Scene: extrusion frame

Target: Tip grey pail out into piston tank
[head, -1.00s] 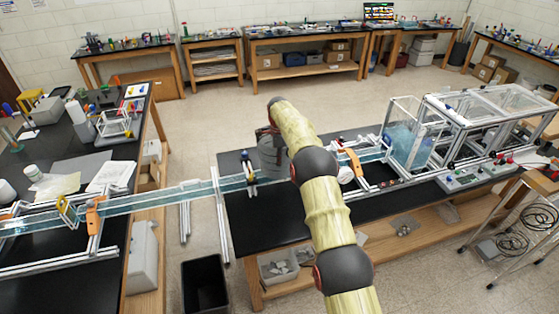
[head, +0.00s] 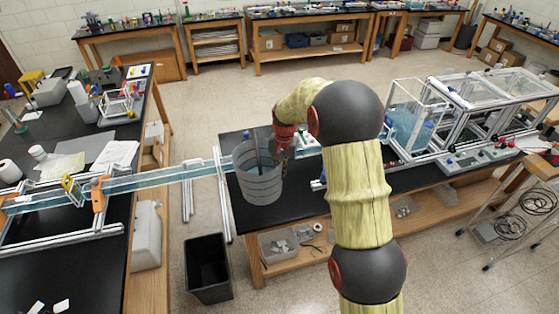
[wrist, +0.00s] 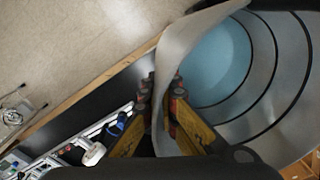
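The grey pail (head: 258,178) is a ribbed metal bucket, upright or nearly so, in front of the flume over the black bench. My gripper (head: 284,140) is at its right rim. In the wrist view my gripper (wrist: 160,105) has its fingers on either side of the pail wall, pinching it. Inside the pail (wrist: 275,75) a pale blue round surface shows, looking like liquid. The piston tank (head: 408,120), clear-walled in a metal frame with blue water, stands to the right, apart from the pail. My arm hides part of the bench between them.
A clear flume channel (head: 150,180) runs left from behind the pail across the gap to the left bench. A black bin (head: 207,268) stands on the floor in the gap. The aluminium-framed enclosure (head: 490,105) extends right of the tank.

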